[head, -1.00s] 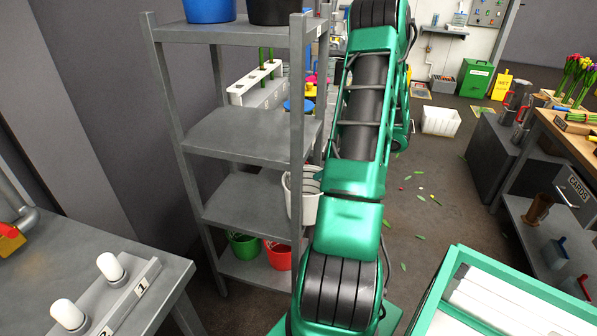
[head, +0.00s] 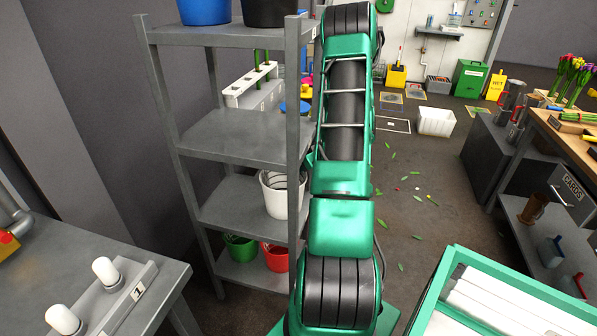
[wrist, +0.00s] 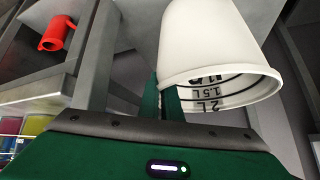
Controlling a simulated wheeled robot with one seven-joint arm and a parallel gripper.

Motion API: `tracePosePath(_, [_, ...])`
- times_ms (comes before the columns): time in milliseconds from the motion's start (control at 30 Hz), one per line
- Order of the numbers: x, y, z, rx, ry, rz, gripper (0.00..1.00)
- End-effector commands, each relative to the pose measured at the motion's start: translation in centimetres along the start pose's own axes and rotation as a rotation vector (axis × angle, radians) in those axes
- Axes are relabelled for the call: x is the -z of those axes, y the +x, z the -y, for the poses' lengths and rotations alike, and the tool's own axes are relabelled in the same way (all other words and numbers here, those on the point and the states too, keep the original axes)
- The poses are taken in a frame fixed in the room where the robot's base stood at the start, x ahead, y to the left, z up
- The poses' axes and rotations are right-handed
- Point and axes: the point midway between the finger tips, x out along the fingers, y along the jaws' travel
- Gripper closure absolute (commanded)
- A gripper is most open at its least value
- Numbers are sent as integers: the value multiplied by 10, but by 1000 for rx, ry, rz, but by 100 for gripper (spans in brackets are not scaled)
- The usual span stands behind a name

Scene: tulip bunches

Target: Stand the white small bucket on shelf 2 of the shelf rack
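The white small bucket (head: 281,194) is inside the shelf rack (head: 237,137), at the level just above the lowest shelf, near the right front post. It looks upright in the head view; I cannot tell whether its base touches the shelf board (head: 232,208). In the wrist view the bucket (wrist: 207,45) fills the upper middle, with dark litre marks showing inside its rim. My gripper (wrist: 162,100) has its fingers close together at the bucket's rim and looks shut on its wall. In the head view my arm hides the gripper.
A green bucket (head: 241,248) and a red bucket (head: 275,257) stand on the lowest shelf. A blue bucket (head: 205,10) and a black bucket (head: 270,11) are on top. The shelf above the white bucket (head: 235,135) is bare. A grey table (head: 80,262) stands left.

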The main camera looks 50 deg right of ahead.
Motion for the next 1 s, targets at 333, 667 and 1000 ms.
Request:
tracePosePath(333, [-2, 1, 0, 0, 0, 1, 77])
tracePosePath(667, [0, -8, -1, -2, 1, 0, 77])
tracePosePath(1000, [0, -70, -2, -4, 2, -1, 77])
